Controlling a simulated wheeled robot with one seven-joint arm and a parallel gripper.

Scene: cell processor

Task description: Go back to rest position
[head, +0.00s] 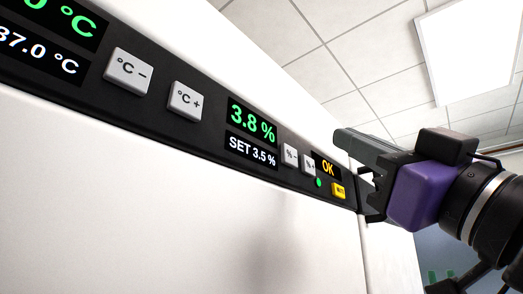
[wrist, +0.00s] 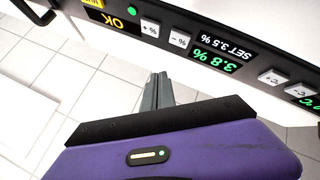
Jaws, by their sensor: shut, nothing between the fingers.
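My gripper (head: 345,140) is on the right in the head view, with its grey fingers pointing left toward the control panel (head: 210,135) of the white machine. In the wrist view my gripper (wrist: 157,80) shows its two fingers together, with nothing between them. The fingertips are near the "%" buttons (wrist: 164,33), seemingly apart from them; the exact gap is hard to tell. The panel display (head: 252,120) reads 3.8 % in green, with SET 3.5 % below it. A small display (head: 327,167) shows OK in orange.
The panel also has "°C" buttons (head: 185,101), a yellow button (head: 338,190) and a green light (head: 319,182). The white machine front (head: 180,200) fills the left. A dark handle (wrist: 38,12) shows at the upper left of the wrist view. Pale tiled floor (wrist: 55,75) lies open below.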

